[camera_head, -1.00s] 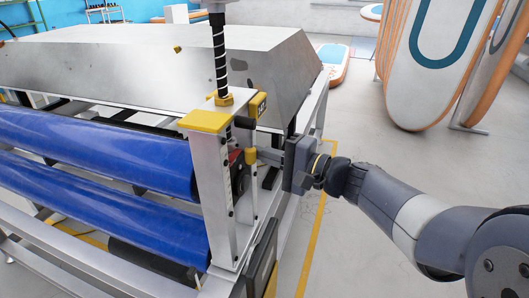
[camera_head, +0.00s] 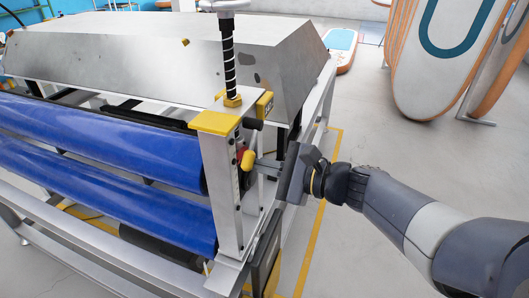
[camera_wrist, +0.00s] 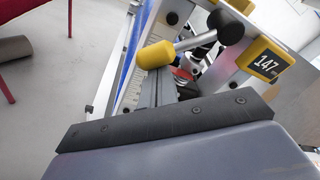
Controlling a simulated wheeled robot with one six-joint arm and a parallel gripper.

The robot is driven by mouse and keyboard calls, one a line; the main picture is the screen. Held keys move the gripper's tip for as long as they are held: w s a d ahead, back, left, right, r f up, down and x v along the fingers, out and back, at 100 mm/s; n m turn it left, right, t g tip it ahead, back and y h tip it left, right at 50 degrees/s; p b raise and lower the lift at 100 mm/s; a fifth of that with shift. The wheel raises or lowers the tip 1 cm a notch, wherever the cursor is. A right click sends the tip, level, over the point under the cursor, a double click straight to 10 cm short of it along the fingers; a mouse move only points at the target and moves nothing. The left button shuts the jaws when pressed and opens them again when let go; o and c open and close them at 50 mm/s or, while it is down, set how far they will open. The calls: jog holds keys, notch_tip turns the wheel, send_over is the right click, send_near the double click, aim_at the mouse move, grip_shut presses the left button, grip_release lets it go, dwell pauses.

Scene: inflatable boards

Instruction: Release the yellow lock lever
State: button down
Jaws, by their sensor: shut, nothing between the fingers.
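The yellow lock lever has a rounded yellow knob (camera_head: 248,160) on the right side of the roller frame's end post. In the wrist view the knob (camera_wrist: 156,54) sits at the left end of a metal rod (camera_wrist: 194,42), which runs to a black part on the right. My gripper (camera_head: 262,164) is shut and empty, reaching in from the right. Its narrow fingers (camera_wrist: 157,88) point at the lever, with their tips right by the knob. I cannot tell whether they touch it. The fingers hide part of the mechanism behind them.
The metal end post (camera_head: 222,185) with a yellow cap carries a threaded spindle (camera_head: 229,68). A yellow-framed display reading 147 (camera_wrist: 266,65) is close on the right. Blue rollers (camera_head: 100,137) lie to the left. Open floor (camera_head: 400,160) is to the right.

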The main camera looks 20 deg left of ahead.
jog(key=shift+s+a+r+m+g+p, duration=0.1)
jog(key=shift+s+r+m+g+p, duration=0.15)
jog(key=shift+s+r+m+p, duration=0.85)
jog(key=shift+s+a+r+m+g+p, duration=0.1)
jog(key=shift+s+r+m+g+p, duration=0.15)
jog(key=shift+s+r+m+p, duration=0.75)
jog(key=shift+w+r, duration=0.3)
jog(key=shift+r, duration=0.1)
jog(key=shift+f, duration=0.1)
jog(key=b, duration=0.5)
send_near(253, 157)
jog(key=s+f, duration=0.1)
jog(key=s, duration=0.1)
jog(key=shift+s+d+f, duration=0.1)
jog(key=shift+d+f, duration=0.1)
